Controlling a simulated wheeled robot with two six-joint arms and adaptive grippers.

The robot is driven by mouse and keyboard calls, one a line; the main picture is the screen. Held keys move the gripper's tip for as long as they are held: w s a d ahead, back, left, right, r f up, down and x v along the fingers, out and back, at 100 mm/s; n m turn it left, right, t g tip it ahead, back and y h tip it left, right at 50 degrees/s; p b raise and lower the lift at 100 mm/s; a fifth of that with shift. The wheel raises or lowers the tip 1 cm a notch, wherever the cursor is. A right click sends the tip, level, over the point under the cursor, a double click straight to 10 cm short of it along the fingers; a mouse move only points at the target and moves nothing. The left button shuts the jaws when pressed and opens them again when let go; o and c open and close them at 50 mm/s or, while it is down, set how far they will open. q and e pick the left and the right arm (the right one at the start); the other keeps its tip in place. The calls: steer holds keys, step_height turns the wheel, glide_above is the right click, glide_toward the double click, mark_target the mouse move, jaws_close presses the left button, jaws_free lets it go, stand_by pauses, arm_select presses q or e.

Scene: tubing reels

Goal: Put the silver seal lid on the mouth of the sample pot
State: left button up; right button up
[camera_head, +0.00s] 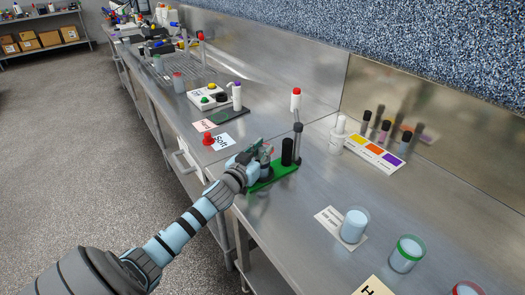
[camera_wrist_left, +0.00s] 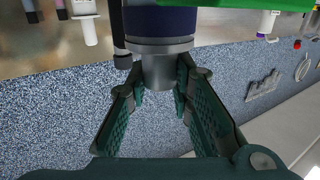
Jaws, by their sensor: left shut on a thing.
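My left gripper (camera_head: 263,154) is over the green base (camera_head: 285,173) on the bench. In the left wrist view, which looks upside down, its two fingers (camera_wrist_left: 158,80) are closed around the narrow part of the silver seal lid (camera_wrist_left: 158,49). The lid's wider rim meets the end of a dark blue cylinder (camera_wrist_left: 160,22), which looks like the sample pot. I see no clear gap between them, but cannot tell whether the lid is fully seated. In the head view the gripper hides most of the lid and pot. My right gripper is not in view.
A black cylinder (camera_head: 287,152) and a grey post (camera_head: 298,143) stand close beside the gripper. A red knob (camera_head: 208,139) is to the left. A pale blue jar (camera_head: 353,226) and a green-rimmed jar (camera_head: 406,254) stand nearer on the right. The bench between is clear.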

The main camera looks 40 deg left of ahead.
arm_select(q)
steer(key=o, duration=0.9)
steer(key=shift+f, duration=0.1)
steer(key=shift+o, duration=0.2)
steer(key=shift+r, duration=0.2)
steer(key=shift+s+f, duration=0.15)
steer(key=shift+s, duration=0.15)
steer(key=s+b, duration=0.1)
steer(key=s, duration=0.1)
steer(key=s+d+b, duration=0.1)
steer(key=s, duration=0.2)
steer(key=shift+s+d, duration=0.1)
steer(key=shift+s, duration=0.25)
glide_toward(261, 153)
steer(key=shift+s+r, duration=0.3)
steer(key=shift+s, duration=0.15)
